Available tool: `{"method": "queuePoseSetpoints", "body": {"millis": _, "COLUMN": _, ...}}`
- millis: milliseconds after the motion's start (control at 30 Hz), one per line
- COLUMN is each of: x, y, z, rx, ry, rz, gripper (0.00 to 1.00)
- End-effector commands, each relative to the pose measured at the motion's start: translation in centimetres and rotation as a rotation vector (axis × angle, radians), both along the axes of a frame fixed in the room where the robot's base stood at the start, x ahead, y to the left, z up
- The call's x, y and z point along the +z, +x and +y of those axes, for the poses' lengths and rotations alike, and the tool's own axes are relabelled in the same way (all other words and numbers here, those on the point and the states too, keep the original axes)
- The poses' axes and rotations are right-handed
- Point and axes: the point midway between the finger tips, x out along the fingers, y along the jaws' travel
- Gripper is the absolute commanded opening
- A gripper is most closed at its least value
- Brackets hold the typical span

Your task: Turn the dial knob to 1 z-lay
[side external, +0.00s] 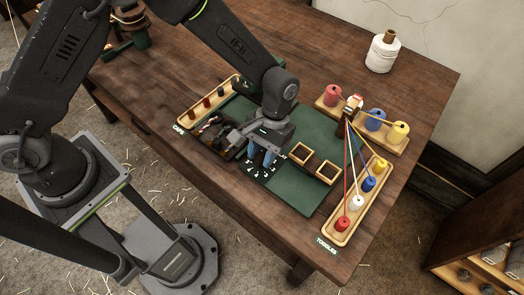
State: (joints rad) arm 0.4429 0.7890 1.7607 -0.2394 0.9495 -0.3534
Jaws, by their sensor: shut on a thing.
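My gripper (262,157) points down at the dark dial plate (262,173) on the green mat. Its blue fingertips are shut on the dial knob, which is mostly hidden between and behind them. Small white marks and part of a label ending in "LAY" show on the plate around the fingers. The marks are too small to read, and I cannot tell where the knob points.
Left of the gripper is a caps tray (188,120) with small pegs. To the right are square wooden frames (313,165), a toggles tray (345,229) with coloured cords, and a spool rack (390,141). A white spool (381,55) stands at the back.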

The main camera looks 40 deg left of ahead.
Motion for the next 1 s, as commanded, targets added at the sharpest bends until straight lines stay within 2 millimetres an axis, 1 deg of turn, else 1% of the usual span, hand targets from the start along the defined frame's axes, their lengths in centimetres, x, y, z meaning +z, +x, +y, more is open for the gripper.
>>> {"method": "queuePoseSetpoints", "body": {"millis": 67, "x": 0.0, "y": 0.0, "z": 0.0, "rx": 0.001, "ry": 0.0, "rz": -0.002, "gripper": 0.1}}
{"method": "queuePoseSetpoints", "body": {"millis": 100, "x": 0.0, "y": 0.1, "z": 0.0, "rx": 0.001, "ry": 0.0, "rz": -0.003, "gripper": 0.36}}
{"method": "queuePoseSetpoints", "body": {"millis": 333, "x": 0.0, "y": 0.0, "z": 0.0, "rx": 0.002, "ry": 0.0, "rz": -0.001, "gripper": 0.58}}
{"method": "queuePoseSetpoints", "body": {"millis": 567, "x": 0.0, "y": 0.0, "z": 0.0, "rx": 0.002, "ry": 0.0, "rz": -0.001, "gripper": 0.59}}
{"method": "queuePoseSetpoints", "body": {"millis": 667, "x": 0.5, "y": 0.3, "z": 0.0, "rx": 0.003, "ry": -0.001, "rz": -0.002, "gripper": 0.59}}
{"method": "queuePoseSetpoints", "body": {"millis": 767, "x": 1.7, "y": 0.8, "z": 0.0, "rx": 0.002, "ry": -0.003, "rz": -0.004, "gripper": 0.59}}
{"method": "queuePoseSetpoints", "body": {"millis": 867, "x": 3.5, "y": 1.6, "z": 0.1, "rx": 0.004, "ry": -0.003, "rz": -0.006, "gripper": 0.59}}
{"method": "queuePoseSetpoints", "body": {"millis": 1000, "x": 6.5, "y": 2.8, "z": 0.2, "rx": 0.002, "ry": -0.003, "rz": -0.007, "gripper": 0.59}}
